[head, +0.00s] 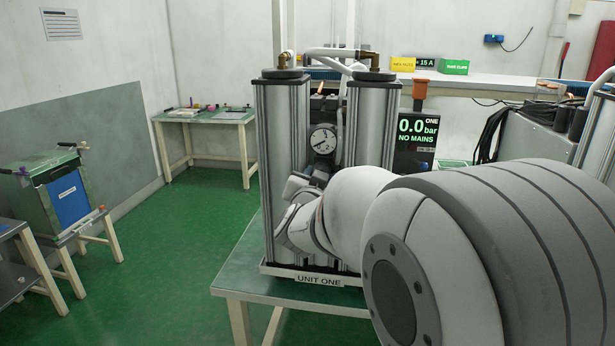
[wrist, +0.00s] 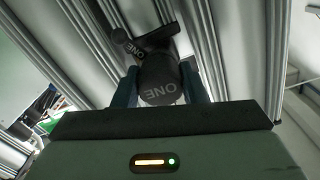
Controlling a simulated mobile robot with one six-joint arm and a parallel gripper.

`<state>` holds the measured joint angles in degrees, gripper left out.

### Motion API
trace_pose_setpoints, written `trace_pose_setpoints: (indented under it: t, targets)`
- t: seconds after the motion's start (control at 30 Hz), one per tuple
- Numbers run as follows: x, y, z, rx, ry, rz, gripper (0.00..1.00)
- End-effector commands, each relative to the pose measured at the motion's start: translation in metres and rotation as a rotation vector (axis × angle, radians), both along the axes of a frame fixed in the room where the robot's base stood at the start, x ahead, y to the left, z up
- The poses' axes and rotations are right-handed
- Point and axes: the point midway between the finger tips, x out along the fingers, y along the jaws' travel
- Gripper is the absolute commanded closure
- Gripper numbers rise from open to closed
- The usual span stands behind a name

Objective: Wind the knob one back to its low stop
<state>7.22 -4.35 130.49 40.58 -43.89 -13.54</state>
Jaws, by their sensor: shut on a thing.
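In the wrist view the knob marked ONE (wrist: 160,84) is a dark round knob between the two fingers of my gripper (wrist: 160,92). The gripper is shut on it. Beyond it a dark body, also lettered ONE (wrist: 141,50), sits between the metal columns. In the head view, unit one (head: 306,279) stands on a green-topped table with two silver columns. A round dial gauge (head: 322,140) sits between the columns. My arm covers the lower middle of the unit, so the knob is hidden there. A display (head: 416,139) reads ONE, 0.0 bar, NO MAINS.
A white bench (head: 490,82) at the back holds a yellow box (head: 403,64) and a green box (head: 454,67). A side table (head: 215,118) stands at back left. A green and blue case (head: 62,193) sits at far left. The green floor between is clear.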

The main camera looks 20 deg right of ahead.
Motion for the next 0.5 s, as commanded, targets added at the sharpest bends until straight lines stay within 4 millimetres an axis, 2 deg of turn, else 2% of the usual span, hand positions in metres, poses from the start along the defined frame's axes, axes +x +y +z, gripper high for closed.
trace_pose_setpoints:
  t: [0.37,0.4,0.5]
  targets:
    - [0.0,0.0004,-0.0019,-0.002,0.005,0.001,0.84]
    - [0.0,0.0004,-0.0019,-0.002,0.005,0.001,0.59]
    - [0.0,0.0003,-0.0016,-0.002,0.005,0.001,0.51]
